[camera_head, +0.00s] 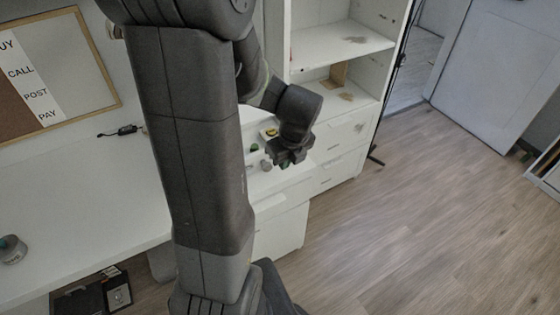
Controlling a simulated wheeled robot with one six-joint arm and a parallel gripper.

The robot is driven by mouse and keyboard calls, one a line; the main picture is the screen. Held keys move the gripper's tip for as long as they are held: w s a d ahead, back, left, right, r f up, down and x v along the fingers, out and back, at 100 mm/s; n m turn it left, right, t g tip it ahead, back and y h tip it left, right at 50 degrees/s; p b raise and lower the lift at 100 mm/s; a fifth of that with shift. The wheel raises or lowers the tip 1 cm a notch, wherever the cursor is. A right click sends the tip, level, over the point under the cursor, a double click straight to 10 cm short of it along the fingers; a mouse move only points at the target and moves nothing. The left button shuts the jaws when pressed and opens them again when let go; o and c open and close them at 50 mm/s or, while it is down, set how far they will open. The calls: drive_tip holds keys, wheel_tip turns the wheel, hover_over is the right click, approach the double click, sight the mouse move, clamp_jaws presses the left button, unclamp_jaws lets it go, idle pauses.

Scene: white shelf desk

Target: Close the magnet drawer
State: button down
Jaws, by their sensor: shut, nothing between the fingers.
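A white drawer (272,186) appears pulled out from the desk unit. Small items lie in or on it, among them a yellow round piece (271,132), a green piece (254,148) and a grey knob-like piece (266,165). I cannot tell which of these are magnets. My gripper (287,161) is shut and empty, pointing down over the right side of this drawer. I cannot tell if it touches the drawer. My arm hides the drawer's left part.
A white shelf unit (338,47) with closed drawers (342,142) stands right of the gripper. A white lower cabinet front (283,234) is below. The desk top (80,215) extends left, with a grey round object (11,249) on it. The wooden floor (420,220) at right is clear.

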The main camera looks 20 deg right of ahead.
drive_tip(key=w+a+f, duration=0.1)
drive_tip(key=w+f, duration=0.5)
drive_tip(key=f, duration=0.2)
idle(0.4)
